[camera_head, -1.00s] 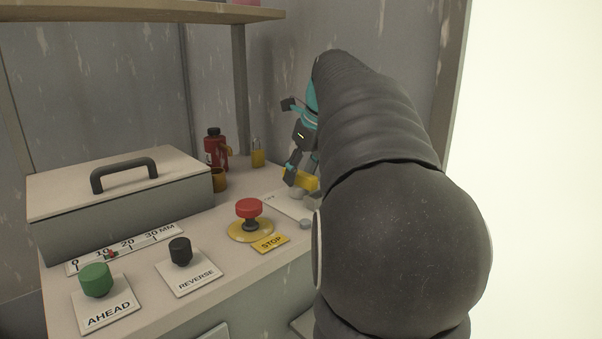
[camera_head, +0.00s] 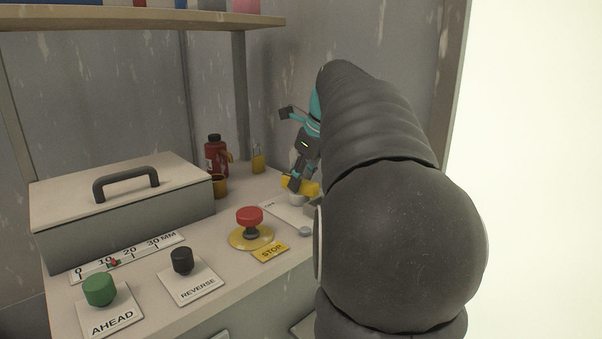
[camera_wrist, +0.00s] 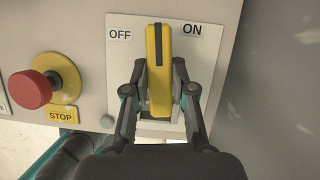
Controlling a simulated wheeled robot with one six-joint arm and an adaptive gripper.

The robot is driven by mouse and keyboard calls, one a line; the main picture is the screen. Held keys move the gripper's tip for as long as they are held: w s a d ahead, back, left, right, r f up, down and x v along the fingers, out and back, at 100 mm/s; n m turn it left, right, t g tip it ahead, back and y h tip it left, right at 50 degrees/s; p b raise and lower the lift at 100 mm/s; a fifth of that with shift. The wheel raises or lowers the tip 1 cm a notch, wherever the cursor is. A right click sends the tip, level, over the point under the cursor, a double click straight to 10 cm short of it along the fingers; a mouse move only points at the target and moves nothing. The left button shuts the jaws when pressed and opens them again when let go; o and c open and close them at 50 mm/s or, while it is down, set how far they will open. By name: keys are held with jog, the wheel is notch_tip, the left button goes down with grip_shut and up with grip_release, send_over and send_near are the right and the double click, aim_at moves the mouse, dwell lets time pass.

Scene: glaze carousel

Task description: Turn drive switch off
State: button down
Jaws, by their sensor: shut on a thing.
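The drive switch has a yellow lever (camera_wrist: 158,75) with a dark stripe, rising from a white plate (camera_wrist: 118,75) in the wrist view. The lever stands between the OFF label (camera_wrist: 120,35) and the ON label (camera_wrist: 192,30), close to midway. My gripper (camera_wrist: 164,86) is shut on the lever, one finger on each side. In the head view my gripper (camera_head: 297,184) is at the right end of the bench, with the yellow lever (camera_head: 312,188) partly hidden. The plate there is partly covered by my arm.
A red stop button (camera_head: 249,216) stands left of the switch, also in the wrist view (camera_wrist: 30,90). Further left are a black REVERSE knob (camera_head: 182,261) and a green AHEAD knob (camera_head: 99,290). A lidded box (camera_head: 125,235), red bottle (camera_head: 215,157) and amber cup (camera_head: 219,186) stand behind.

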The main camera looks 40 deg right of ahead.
jog(key=n+y+p, duration=0.1)
jog(key=n, duration=0.2)
jog(key=shift+d+g+p, duration=0.1)
jog(key=shift+g+p, duration=0.3)
jog(key=n, duration=0.2)
jog(key=n+g+y, duration=0.1)
jog(key=n, duration=0.2)
jog(key=shift+w+y, duration=0.2)
jog(key=shift+y, duration=0.1)
jog(key=n, duration=0.2)
jog(key=n+g, duration=0.1)
jog(key=n, duration=0.1)
jog(key=shift+d+g+y, duration=0.1)
jog(key=shift+g+y, duration=0.2)
jog(key=shift+w+n+g, duration=0.1)
jog(key=shift+n+g, duration=0.7)
jog(key=shift+n, duration=1.3)
jog(key=c, duration=1)
grip_release()
jog(key=shift+o, duration=0.2)
